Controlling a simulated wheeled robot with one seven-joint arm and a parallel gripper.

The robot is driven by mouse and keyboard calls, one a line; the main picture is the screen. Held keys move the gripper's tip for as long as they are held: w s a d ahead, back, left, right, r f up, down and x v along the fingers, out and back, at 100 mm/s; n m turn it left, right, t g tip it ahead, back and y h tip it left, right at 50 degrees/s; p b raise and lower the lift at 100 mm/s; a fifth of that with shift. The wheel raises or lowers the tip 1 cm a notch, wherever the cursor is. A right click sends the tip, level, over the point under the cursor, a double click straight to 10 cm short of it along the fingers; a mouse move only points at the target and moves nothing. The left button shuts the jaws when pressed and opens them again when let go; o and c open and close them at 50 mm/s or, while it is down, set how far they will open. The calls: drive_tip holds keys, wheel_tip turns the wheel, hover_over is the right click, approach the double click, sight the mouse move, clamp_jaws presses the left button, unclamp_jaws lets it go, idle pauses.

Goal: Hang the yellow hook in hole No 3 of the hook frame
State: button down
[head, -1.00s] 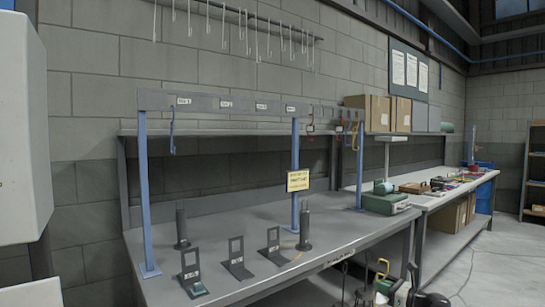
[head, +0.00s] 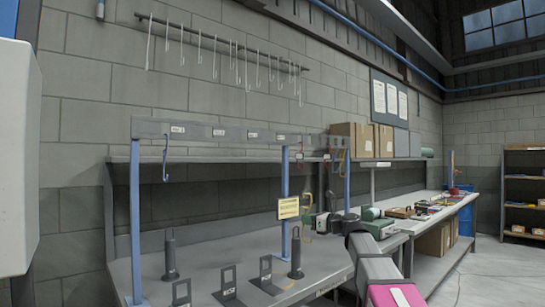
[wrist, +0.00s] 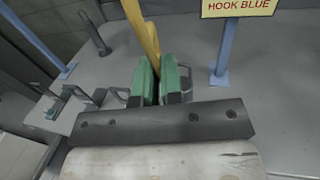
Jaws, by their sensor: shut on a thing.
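My gripper (head: 316,222) is in front of the right part of the bench in the head view, below the hook frame. It is shut on the yellow hook (head: 307,200), which stands up from the jaws. In the wrist view the green fingers (wrist: 160,84) grip the yellow shank (wrist: 143,30); its upper end is out of that view. The hook frame (head: 226,131) is a grey bar on blue posts with several small labels, too small to read surely. A blue hook (head: 166,160) hangs at its left end. The yellow hook is apart from the bar.
Dark pegs (head: 170,257) and several small stands (head: 228,285) occupy the bench. Red hooks (head: 300,152) hang near the bar's right end. White hooks (head: 214,58) hang above.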

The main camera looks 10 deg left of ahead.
drive_tip(key=s+a+r, duration=0.2)
drive_tip(key=a+r, duration=0.5)
drive_tip(key=r, duration=0.5)
drive_tip(key=s+a+r, duration=0.2)
drive_tip(key=a+r, duration=0.4)
drive_tip(key=r, duration=0.7)
drive_tip(key=x, duration=0.8)
drive_tip(key=shift+w+f, duration=0.2)
drive_tip(key=shift+f, duration=0.2)
drive_tip(key=shift+w+a, duration=0.25)
drive_tip(key=shift+a, duration=0.35)
drive_tip(key=shift+x, duration=1)
drive_tip(key=shift+a, duration=0.15)
drive_tip(key=shift+x, duration=1.4)
drive_tip(key=shift+f, duration=1.3)
